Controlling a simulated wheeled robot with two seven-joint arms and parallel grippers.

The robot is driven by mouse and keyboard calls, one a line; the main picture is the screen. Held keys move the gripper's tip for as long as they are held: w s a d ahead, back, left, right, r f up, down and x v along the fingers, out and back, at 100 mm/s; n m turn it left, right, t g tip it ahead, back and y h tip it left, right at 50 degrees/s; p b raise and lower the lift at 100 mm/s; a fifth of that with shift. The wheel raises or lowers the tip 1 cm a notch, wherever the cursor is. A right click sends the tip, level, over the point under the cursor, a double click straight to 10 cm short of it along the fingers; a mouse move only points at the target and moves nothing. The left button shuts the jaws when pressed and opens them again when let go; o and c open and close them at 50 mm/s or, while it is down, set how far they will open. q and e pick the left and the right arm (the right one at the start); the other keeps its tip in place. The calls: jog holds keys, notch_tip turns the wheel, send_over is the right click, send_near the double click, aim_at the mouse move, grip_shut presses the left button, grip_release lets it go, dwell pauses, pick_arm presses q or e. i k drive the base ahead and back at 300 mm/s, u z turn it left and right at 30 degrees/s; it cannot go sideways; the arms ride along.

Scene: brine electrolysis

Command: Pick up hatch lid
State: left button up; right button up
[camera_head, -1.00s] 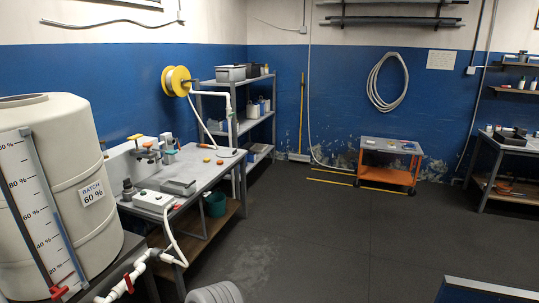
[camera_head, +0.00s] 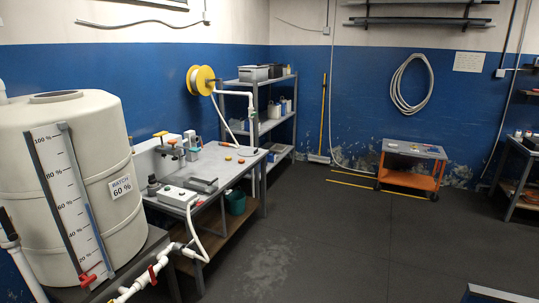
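I cannot make out a hatch lid for certain. Neither of my grippers is in view.
White pipes with a red valve handle (camera_head: 153,273) run below the tank. A grey shelf rack (camera_head: 282,118) stands behind the bench. An orange cart (camera_head: 408,178) stands at the back wall. A blue-sided object (camera_head: 495,294) shows at the bottom right. The middle floor (camera_head: 345,240) is clear.

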aim_at(248, 152)
jog(key=u, duration=0.55)
jog(key=k, duration=0.65)
jog(key=z, duration=0.15)
jog(key=i, duration=1.3)
jog(key=z, duration=1.25)
jog(key=i, duration=1.95)
jog(key=u, duration=0.2)
jog(key=i, duration=2)
jog(key=u, duration=0.7)
